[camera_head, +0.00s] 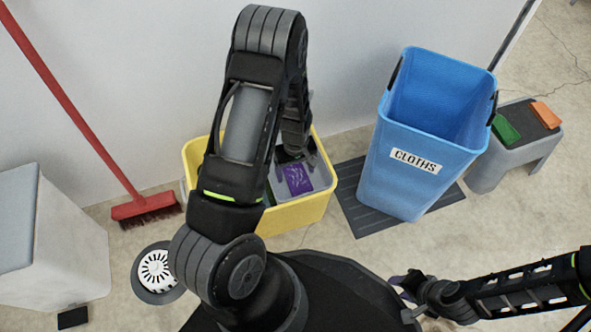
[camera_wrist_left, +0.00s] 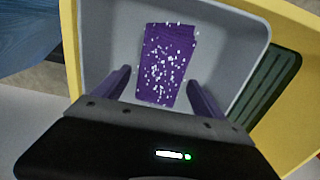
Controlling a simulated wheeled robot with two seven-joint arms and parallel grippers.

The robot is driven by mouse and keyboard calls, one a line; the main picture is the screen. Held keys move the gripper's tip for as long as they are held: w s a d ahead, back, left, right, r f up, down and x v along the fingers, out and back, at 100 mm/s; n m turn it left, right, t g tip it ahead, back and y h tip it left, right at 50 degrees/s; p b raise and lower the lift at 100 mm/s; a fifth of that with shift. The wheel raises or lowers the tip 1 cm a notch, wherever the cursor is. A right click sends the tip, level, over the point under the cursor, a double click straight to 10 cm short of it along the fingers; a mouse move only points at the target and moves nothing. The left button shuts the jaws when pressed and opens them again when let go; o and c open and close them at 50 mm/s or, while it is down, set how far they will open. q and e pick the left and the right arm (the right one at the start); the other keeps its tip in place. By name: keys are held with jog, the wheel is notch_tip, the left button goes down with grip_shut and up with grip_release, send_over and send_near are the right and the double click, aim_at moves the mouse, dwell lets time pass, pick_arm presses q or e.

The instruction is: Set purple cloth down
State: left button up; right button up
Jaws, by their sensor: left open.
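The purple cloth (camera_head: 297,179) lies flat in a grey tray (camera_head: 322,172) inside the yellow bucket (camera_head: 318,207). In the left wrist view the cloth (camera_wrist_left: 168,62) carries white speckles and lies just beyond my left gripper's fingertips. My left gripper (camera_wrist_left: 160,82) is open, its two purple fingers apart with nothing held between them. In the head view my left gripper (camera_head: 293,155) reaches down into the bucket above the cloth, partly hidden by my arm. My right gripper (camera_head: 404,297) is low at the right, away from the cloth; its jaw opening is unclear.
A blue bin (camera_head: 404,190) labelled CLOTHS stands on a dark mat (camera_head: 350,205) right of the bucket. A grey stool (camera_head: 505,165) holds a green cloth (camera_head: 505,130) and an orange cloth (camera_head: 546,115). A red broom (camera_head: 145,206), floor drain (camera_head: 157,271) and grey box (camera_head: 60,250) are left.

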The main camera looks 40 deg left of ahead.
aim_at(295, 172)
pick_arm(q)
notch_tip(295, 172, up, 12)
jog(key=p, duration=0.5)
jog(key=shift+r, duration=0.15)
pick_arm(e)
jog(key=r, duration=0.3)
jog(key=s+r, duration=0.1)
jog(key=r, duration=0.1)
jog(key=shift+r, duration=0.35)
